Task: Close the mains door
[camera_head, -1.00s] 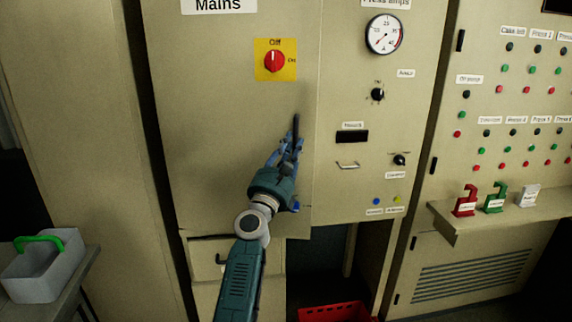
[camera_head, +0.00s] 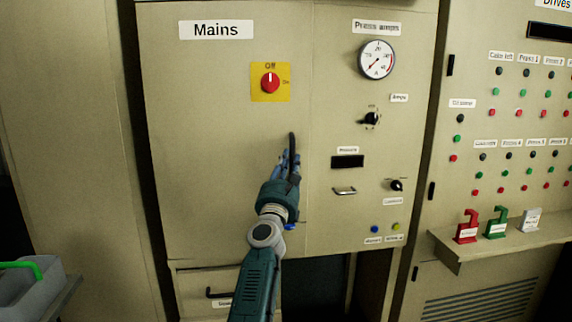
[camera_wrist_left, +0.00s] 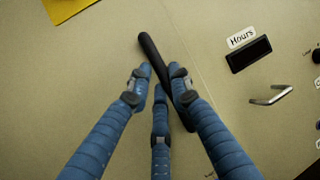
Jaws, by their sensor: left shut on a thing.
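The mains door (camera_head: 210,150) is a large beige cabinet panel with a yellow plate and a red switch (camera_head: 270,83) pointing at Off. It looks flush, or nearly so, with the press amps panel (camera_head: 400,150) to its right; I cannot tell whether a small gap remains at the seam. Its dark bar handle (camera_head: 292,143) is near the right edge and also shows in the left wrist view (camera_wrist_left: 151,48). My left gripper (camera_head: 289,162) is shut on this handle, with its blue fingers (camera_wrist_left: 160,88) around the lower part. My right gripper is not in view.
Below the door is a drawer (camera_head: 190,281) and a dark opening (camera_head: 312,285). A shelf (camera_head: 460,250) with red, green and white lockout pieces juts out at right. A grey basket (camera_head: 30,295) with a green handle is at lower left.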

